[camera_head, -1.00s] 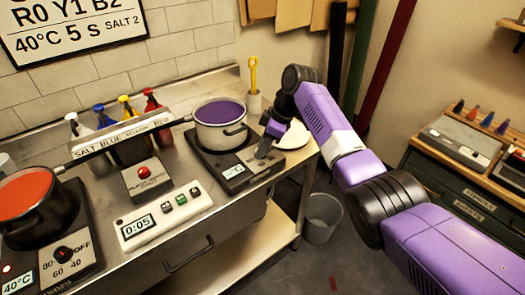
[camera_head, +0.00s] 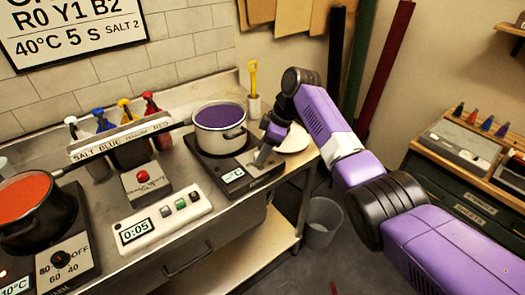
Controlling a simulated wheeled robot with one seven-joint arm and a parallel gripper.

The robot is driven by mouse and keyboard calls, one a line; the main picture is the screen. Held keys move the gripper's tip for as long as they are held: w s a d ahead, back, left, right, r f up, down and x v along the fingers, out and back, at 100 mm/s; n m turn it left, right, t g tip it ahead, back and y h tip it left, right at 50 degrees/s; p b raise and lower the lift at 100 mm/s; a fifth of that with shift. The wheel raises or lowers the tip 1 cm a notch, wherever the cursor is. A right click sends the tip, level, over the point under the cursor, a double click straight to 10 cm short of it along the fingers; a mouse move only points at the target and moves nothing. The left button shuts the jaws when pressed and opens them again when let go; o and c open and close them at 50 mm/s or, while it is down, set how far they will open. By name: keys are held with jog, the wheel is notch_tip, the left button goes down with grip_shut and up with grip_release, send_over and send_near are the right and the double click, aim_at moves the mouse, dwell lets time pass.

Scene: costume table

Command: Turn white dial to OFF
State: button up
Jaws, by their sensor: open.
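The right hot plate (camera_head: 232,187) is dark and carries a white pot (camera_head: 221,140) of purple liquid. Its front panel has a small lit display (camera_head: 233,176) with too little detail to read. My gripper (camera_head: 262,157) is open and points down over the panel, right of the display. No dial shows clearly there; my fingers cover that part, and I cannot tell whether they touch it.
A white timer (camera_head: 160,222) reading 0:05 lies between the hot plates. A bottle rack (camera_head: 121,138) and a box with a red button (camera_head: 145,184) stand behind it. A white plate (camera_head: 291,140) is right of my gripper, near the counter's end. A bin (camera_head: 321,222) stands on the floor.

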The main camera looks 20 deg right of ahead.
jog(key=b+v, duration=0.1)
jog(key=v, duration=0.6)
jog(key=shift+d+r, duration=0.15)
jog(key=shift+r, duration=0.2)
jog(key=shift+s, duration=0.2)
